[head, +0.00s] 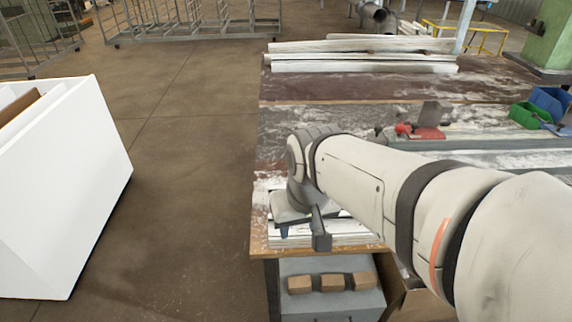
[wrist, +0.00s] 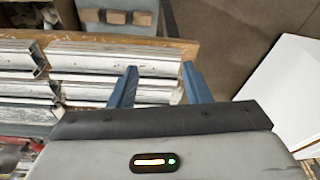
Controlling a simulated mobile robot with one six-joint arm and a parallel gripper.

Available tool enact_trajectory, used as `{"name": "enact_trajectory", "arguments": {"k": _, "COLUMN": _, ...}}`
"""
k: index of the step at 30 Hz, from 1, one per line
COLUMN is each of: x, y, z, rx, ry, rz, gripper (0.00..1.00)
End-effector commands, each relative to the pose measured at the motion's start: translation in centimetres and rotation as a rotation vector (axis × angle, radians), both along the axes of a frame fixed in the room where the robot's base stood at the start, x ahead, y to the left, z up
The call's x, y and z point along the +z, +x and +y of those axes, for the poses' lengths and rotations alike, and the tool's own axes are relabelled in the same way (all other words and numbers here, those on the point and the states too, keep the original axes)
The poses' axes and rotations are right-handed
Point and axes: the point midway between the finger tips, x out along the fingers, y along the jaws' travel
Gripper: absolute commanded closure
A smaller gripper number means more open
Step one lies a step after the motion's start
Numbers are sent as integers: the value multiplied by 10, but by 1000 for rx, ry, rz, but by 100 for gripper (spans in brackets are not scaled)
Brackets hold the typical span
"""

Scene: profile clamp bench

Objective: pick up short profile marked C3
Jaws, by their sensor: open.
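Short whitish, scuffed profiles lie side by side at the bench corner. In the wrist view one profile (wrist: 110,52) lies near the bench edge, with another profile (wrist: 92,91) beside it. I can read no C3 mark on any of them, so I cannot tell which is C3. In the head view the profiles (head: 345,229) are partly hidden by my arm and gripper. My gripper (wrist: 159,68) is open, its two blue fingers spread above the right ends of these profiles. Nothing shows between the fingers; whether they touch a profile I cannot tell.
The wooden bench (head: 305,92) carries long white profiles (head: 360,60) at the back, a red tool (head: 420,132), and a green bin (head: 528,115) and blue bin (head: 550,102) at right. Blocks (head: 332,282) lie on a low shelf. A white bin (head: 75,170) stands left across clear floor.

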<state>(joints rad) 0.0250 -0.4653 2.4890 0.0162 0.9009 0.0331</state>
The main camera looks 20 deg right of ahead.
Motion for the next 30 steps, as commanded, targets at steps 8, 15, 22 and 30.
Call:
{"name": "enact_trajectory", "arguments": {"k": 8, "x": -9, "y": 52, "z": -48, "rx": -673, "ry": 230, "rz": 169, "gripper": 56}}
{"name": "enact_trajectory", "arguments": {"k": 15, "x": -36, "y": 91, "z": -114, "rx": -1350, "ry": 443, "rz": 329, "gripper": 56}}
{"name": "enact_trajectory", "arguments": {"k": 22, "x": -56, "y": 104, "z": -151, "rx": -1677, "ry": 545, "rz": 411, "gripper": 56}}
{"name": "enact_trajectory", "arguments": {"k": 30, "x": -82, "y": 108, "z": -146, "rx": -1717, "ry": 557, "rz": 425, "gripper": 56}}
